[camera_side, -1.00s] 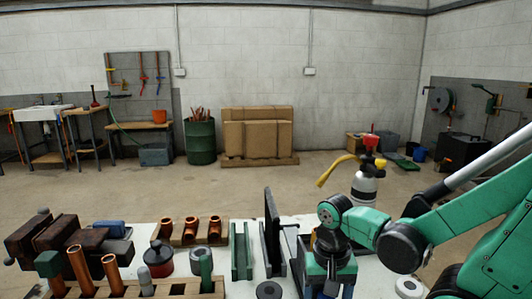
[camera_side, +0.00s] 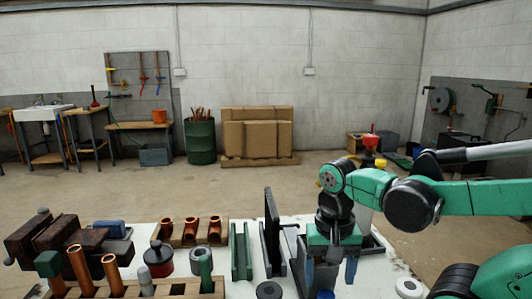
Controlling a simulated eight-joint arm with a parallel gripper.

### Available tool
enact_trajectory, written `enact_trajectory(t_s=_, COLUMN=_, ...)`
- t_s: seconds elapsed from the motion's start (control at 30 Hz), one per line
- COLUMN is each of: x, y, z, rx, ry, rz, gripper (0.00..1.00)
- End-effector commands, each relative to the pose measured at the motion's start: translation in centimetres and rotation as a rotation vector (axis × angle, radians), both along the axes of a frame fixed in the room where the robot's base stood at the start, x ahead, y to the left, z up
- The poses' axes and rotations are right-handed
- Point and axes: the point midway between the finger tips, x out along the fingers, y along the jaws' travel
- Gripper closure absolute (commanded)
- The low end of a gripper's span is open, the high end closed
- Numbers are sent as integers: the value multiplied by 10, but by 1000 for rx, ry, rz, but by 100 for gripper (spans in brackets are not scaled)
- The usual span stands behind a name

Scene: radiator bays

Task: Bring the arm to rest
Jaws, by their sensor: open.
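My arm reaches in from the right edge in the side view, with its green and black links bent at the wrist. My gripper (camera_side: 330,277) points down over the right part of the white worktable (camera_side: 375,279). Its two blue-grey fingers are spread apart, with nothing seen between them. I cannot tell how high the fingertips are above the table.
To the left stand a green channel (camera_side: 241,258), copper fittings in a wooden rack (camera_side: 185,240), a red-and-black canister (camera_side: 159,262) and copper pipes (camera_side: 80,268). A dark ring (camera_side: 269,290) and a white roll (camera_side: 409,287) lie near the front. Open floor lies behind the table.

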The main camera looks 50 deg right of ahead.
Motion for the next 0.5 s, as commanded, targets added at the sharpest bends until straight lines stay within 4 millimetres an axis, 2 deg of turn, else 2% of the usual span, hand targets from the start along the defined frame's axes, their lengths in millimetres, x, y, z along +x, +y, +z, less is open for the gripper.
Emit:
enact_trajectory(t_s=0.33, x=1, y=1, z=1, rx=4, ry=-9, rz=11, gripper=30)
enact_trajectory(t_s=0.43, x=17, y=14, z=3, rx=45, ry=-114, rz=117, gripper=30)
enact_trajectory(t_s=0.5, x=36, y=32, z=10, rx=89, ry=-257, rz=253, gripper=30)
